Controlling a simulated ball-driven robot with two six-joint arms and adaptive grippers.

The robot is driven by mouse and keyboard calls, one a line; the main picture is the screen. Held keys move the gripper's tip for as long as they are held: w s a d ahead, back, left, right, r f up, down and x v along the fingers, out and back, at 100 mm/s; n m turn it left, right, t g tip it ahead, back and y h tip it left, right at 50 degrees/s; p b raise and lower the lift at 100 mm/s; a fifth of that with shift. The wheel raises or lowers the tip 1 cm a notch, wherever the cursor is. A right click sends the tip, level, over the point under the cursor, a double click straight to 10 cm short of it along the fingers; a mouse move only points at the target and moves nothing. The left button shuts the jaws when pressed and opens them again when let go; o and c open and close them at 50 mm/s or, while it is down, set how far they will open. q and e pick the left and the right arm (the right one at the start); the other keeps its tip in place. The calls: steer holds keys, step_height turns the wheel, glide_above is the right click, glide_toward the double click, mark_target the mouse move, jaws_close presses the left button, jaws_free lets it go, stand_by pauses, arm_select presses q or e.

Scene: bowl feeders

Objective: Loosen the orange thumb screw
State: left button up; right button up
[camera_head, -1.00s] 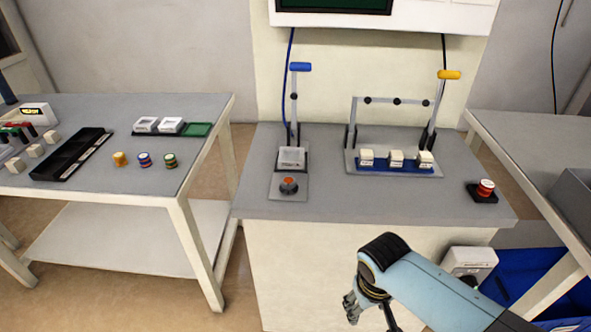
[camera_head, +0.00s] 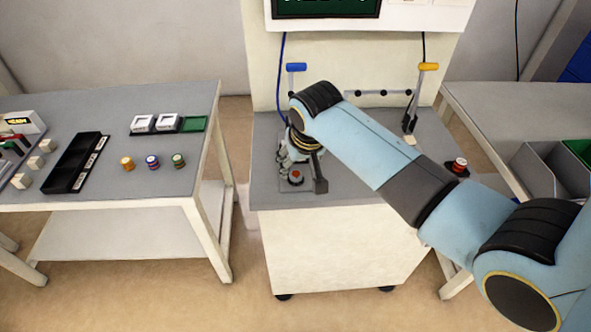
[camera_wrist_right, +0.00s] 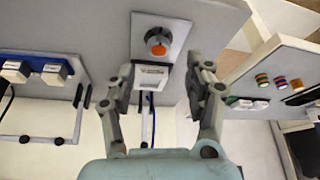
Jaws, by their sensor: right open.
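The orange thumb screw (camera_head: 296,176) sits on a grey plate at the front left of the middle bench, just below my right gripper. In the right wrist view the screw (camera_wrist_right: 157,48) has an orange centre and a dark round base, beyond the fingertips. My right gripper (camera_head: 290,164) is open. No contact with the screw is visible. My right arm hides part of the fixture in the head view. My left gripper is out of view.
A blue-handled lever (camera_head: 296,67) rises behind the screw's fixture. A yellow-handled lever (camera_head: 428,67) stands to the right. The left table (camera_head: 120,183) holds coloured round pieces and trays.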

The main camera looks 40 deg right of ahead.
mark_target(296, 174)
steer(key=x, duration=0.5)
steer(key=shift+d+f+b, duration=0.1)
steer(key=shift+f+b, duration=0.2)
steer(key=shift+b, duration=0.1)
jaws_close()
